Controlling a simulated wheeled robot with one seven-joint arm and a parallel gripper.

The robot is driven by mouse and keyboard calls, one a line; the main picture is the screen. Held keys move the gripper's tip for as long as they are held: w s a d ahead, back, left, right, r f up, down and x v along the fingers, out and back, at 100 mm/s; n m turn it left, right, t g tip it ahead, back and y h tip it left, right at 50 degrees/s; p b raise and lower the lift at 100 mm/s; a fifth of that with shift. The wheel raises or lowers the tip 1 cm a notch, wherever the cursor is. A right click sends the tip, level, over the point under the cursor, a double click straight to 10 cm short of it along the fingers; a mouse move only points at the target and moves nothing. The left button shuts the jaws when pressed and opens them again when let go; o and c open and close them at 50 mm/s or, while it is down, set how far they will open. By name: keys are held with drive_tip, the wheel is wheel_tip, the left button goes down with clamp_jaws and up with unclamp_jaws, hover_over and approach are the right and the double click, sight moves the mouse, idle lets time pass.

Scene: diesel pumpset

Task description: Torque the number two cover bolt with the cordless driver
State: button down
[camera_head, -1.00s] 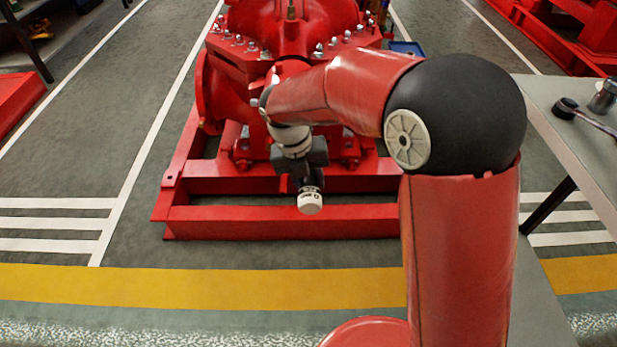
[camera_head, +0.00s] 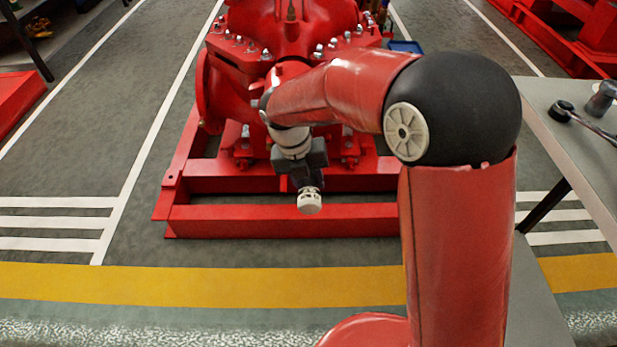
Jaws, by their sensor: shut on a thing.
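The red pump (camera_head: 232,65) stands ahead on a red base frame. Several silver cover bolts (camera_head: 266,54) sit along its flange; I cannot tell which is number two. My gripper (camera_head: 306,172) points down in front of the pump, below the flange. It is shut on a dark tool with a white end, which looks like the cordless driver (camera_head: 309,203). The driver's white end hangs in front of the base frame in the picture, apart from the bolts that I can see. My arm hides part of the flange's right side and some of the pump body.
A grey table (camera_head: 555,100) at the right carries a dark-headed wrench-like tool (camera_head: 563,111) and a grey cylindrical item (camera_head: 602,98). The red base frame (camera_head: 240,222) juts toward me. The floor left of the pump is clear. A blue tray (camera_head: 406,46) lies behind my arm.

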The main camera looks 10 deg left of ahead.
sight(307, 189)
drive_tip(key=shift+w+a+r, duration=0.1)
drive_tip(key=shift+w+a, duration=0.1)
drive_tip(key=shift+w, duration=0.45)
idle(2.3)
drive_tip(key=shift+s+d, duration=0.2)
drive_tip(key=shift+s, duration=0.65)
drive_tip(key=shift+s+d, duration=0.25)
drive_tip(key=shift+s, duration=0.6)
drive_tip(key=shift+s+d, duration=0.2)
drive_tip(key=shift+s, duration=0.65)
